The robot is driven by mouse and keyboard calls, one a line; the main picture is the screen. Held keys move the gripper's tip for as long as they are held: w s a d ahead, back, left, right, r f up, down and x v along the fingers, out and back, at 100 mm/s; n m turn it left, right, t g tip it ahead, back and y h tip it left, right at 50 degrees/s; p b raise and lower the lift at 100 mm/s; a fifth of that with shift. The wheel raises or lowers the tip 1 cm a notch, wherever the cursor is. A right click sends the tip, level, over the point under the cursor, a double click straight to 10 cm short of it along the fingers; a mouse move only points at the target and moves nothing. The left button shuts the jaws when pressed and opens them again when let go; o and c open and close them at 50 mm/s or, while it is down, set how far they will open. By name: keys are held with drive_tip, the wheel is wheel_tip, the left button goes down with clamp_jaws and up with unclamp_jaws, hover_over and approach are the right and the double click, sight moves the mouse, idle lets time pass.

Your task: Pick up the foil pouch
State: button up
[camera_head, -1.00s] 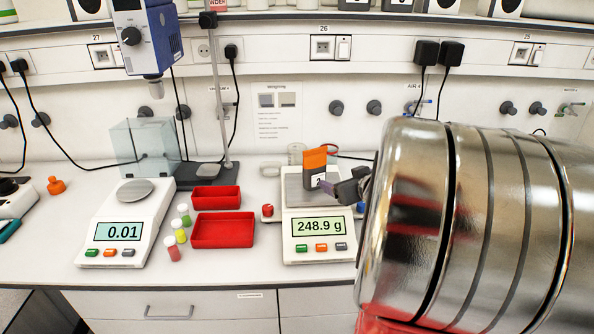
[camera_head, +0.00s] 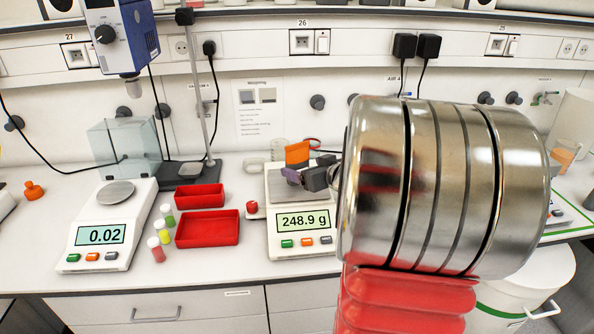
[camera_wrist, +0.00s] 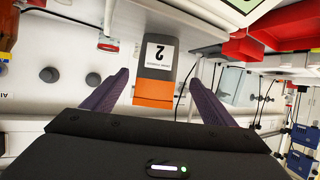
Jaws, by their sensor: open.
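The foil pouch (camera_head: 297,152) is grey with an orange top and stands on the pan of the right-hand scale (camera_head: 275,184), which reads 248.9 g. In the wrist view the pouch (camera_wrist: 157,70) appears upside down, with a white label marked 2. My gripper (camera_head: 288,176) is in front of the pouch in the head view and hides its lower part. In the wrist view my gripper (camera_wrist: 158,78) is open, with one purple finger on each side of the pouch. Gaps show between the pouch and both fingers.
A second scale (camera_head: 98,235) is farther left. A stand (camera_head: 190,172) with a blue device (camera_head: 122,38) rises behind.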

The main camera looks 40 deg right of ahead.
sight(298, 165)
drive_tip(key=x, duration=0.5)
drive_tip(key=shift+w, duration=0.1)
drive_tip(key=shift+d+x, duration=0.15)
drive_tip(key=shift+x, duration=1.15)
drive_tip(key=shift+d+x, duration=0.1)
drive_tip(key=shift+x, duration=1.2)
drive_tip(key=shift+c, duration=0.2)
drive_tip(key=c, duration=1.4)
drive_tip(key=shift+o, duration=0.2)
drive_tip(key=shift+r, duration=0.1)
